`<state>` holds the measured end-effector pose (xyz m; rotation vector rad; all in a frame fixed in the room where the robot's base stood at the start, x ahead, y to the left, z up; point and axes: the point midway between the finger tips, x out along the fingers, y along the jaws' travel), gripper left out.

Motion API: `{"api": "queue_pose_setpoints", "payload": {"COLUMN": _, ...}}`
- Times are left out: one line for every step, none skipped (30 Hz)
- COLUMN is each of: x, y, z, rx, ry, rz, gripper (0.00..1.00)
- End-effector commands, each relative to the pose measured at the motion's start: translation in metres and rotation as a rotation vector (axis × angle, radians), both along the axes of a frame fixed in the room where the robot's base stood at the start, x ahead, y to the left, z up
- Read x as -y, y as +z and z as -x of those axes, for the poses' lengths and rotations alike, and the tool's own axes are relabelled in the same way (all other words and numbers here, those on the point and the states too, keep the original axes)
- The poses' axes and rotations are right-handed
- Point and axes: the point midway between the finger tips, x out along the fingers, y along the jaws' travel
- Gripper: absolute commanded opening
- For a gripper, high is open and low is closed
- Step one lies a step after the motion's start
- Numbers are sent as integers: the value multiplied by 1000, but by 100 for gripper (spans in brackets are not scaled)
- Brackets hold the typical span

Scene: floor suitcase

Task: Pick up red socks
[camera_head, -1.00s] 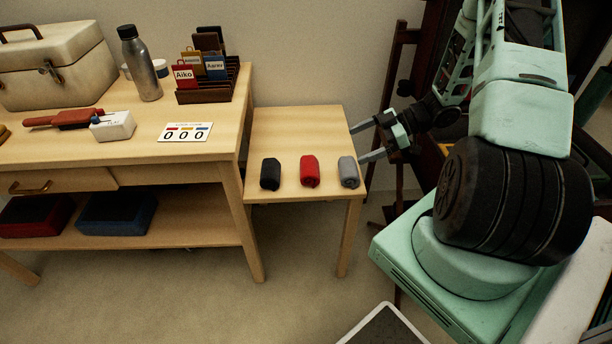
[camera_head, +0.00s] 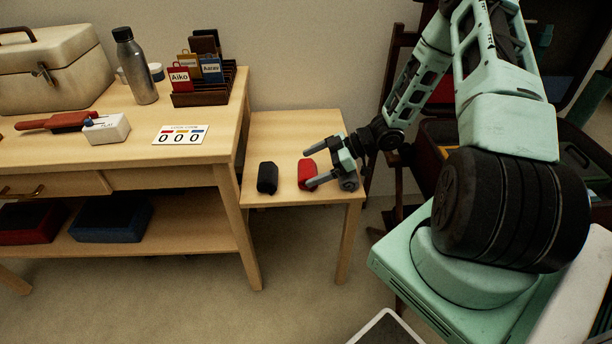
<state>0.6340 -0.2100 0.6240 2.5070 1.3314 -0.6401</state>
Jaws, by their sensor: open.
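The red socks (camera_head: 306,173) are a rolled red bundle on the small wooden side table (camera_head: 285,125), in the middle of its front part. My gripper (camera_head: 308,168) is open and points left, with its fingertips close to the red socks. The nearer finger covers part of the socks' right side. I cannot tell whether the fingers touch the socks or are still above them. A black rolled bundle (camera_head: 267,177) lies to the left, apart from the red socks. A grey rolled bundle (camera_head: 348,184) lies to the right, mostly hidden under my gripper.
A larger wooden table (camera_head: 60,150) stands at the left, bearing a metal bottle (camera_head: 136,68), a card rack (camera_head: 205,95), a counter card (camera_head: 180,135) and a toolbox (camera_head: 50,75). The back of the side table is clear.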

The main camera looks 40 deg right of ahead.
Motion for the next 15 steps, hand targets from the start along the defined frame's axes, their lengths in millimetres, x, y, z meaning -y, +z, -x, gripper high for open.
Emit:
{"api": "queue_pose_setpoints", "payload": {"x": -1, "y": -1, "z": -1, "rx": 0, "ry": 0, "rz": 0, "gripper": 100}}
{"api": "queue_pose_setpoints", "payload": {"x": -2, "y": -1, "z": -1, "rx": 0, "ry": 0, "rz": 0, "gripper": 100}}
{"api": "queue_pose_setpoints", "payload": {"x": -2, "y": -1, "z": -1, "rx": -1, "ry": 0, "rz": 1, "gripper": 100}}
{"api": "queue_pose_setpoints", "payload": {"x": -2, "y": -1, "z": -1, "rx": 0, "ry": 0, "rz": 1, "gripper": 100}}
{"api": "queue_pose_setpoints", "payload": {"x": -2, "y": -1, "z": -1, "rx": 0, "ry": 0, "rz": 1, "gripper": 100}}
{"api": "queue_pose_setpoints", "payload": {"x": -2, "y": -1, "z": -1, "rx": 0, "ry": 0, "rz": 1, "gripper": 100}}
{"api": "queue_pose_setpoints", "payload": {"x": -2, "y": -1, "z": -1, "rx": 0, "ry": 0, "rz": 1, "gripper": 100}}
{"api": "queue_pose_setpoints", "payload": {"x": -2, "y": -1, "z": -1, "rx": 0, "ry": 0, "rz": 1, "gripper": 94}}
{"api": "queue_pose_setpoints", "payload": {"x": -1, "y": -1, "z": -1, "rx": 0, "ry": 0, "rz": 1, "gripper": 83}}
{"api": "queue_pose_setpoints", "payload": {"x": -1, "y": -1, "z": -1, "rx": 0, "ry": 0, "rz": 1, "gripper": 75}}
{"api": "queue_pose_setpoints", "payload": {"x": -1, "y": -1, "z": -1, "rx": 0, "ry": 0, "rz": 1, "gripper": 67}}
{"api": "queue_pose_setpoints", "payload": {"x": -1, "y": -1, "z": -1, "rx": 0, "ry": 0, "rz": 1, "gripper": 56}}
{"api": "queue_pose_setpoints", "payload": {"x": -1, "y": -1, "z": -1, "rx": 0, "ry": 0, "rz": 1, "gripper": 55}}
{"api": "queue_pose_setpoints", "payload": {"x": -1, "y": -1, "z": -1, "rx": 0, "ry": 0, "rz": 1, "gripper": 55}}
{"api": "queue_pose_setpoints", "payload": {"x": -1, "y": -1, "z": -1, "rx": 0, "ry": 0, "rz": 1, "gripper": 55}}
